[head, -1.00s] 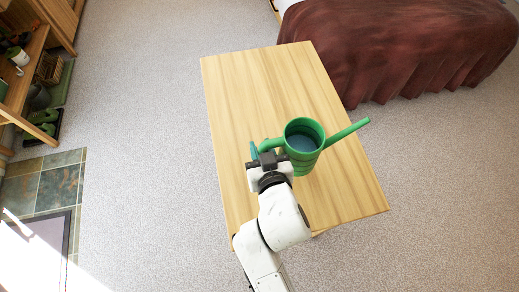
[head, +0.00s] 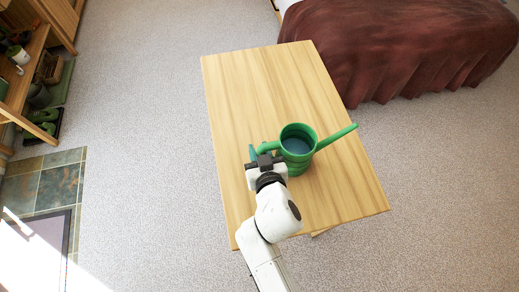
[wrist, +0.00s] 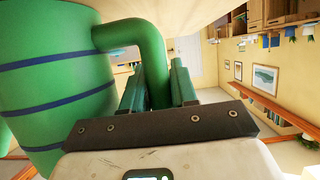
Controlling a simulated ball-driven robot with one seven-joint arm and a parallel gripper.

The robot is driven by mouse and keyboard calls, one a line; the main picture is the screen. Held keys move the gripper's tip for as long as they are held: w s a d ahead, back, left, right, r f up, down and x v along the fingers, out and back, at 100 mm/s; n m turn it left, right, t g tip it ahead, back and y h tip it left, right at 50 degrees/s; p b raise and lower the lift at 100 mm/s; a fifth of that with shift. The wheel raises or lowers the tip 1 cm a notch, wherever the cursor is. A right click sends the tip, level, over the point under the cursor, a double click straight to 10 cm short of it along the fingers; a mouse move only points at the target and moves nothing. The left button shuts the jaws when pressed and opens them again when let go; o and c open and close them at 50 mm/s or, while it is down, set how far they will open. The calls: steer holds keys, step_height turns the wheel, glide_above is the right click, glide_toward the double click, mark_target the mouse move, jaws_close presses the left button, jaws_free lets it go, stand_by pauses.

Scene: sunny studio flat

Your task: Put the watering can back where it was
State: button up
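The green watering can (head: 298,163) is upright over the right front part of the wooden table (head: 245,90), its spout pointing right and its handle left. In the head view its inside looks bluish-grey. My gripper (head: 266,157) is at the handle side. In the wrist view the can (wrist: 55,85) shows dark blue bands, and its handle (wrist: 150,50) runs between the green finger pads of my gripper (wrist: 157,90), which appear closed on it. Whether the can's base touches the table cannot be told.
The back and left of the tabletop are clear. A bed with a dark red cover (head: 400,45) stands beyond at the right. A wooden shelf with pots (head: 22,85) is at the far left. Carpet (head: 140,120) surrounds the table.

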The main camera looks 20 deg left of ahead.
steer(key=o, duration=0.5)
steer(key=shift+r, duration=0.15)
steer(key=v, duration=1.2)
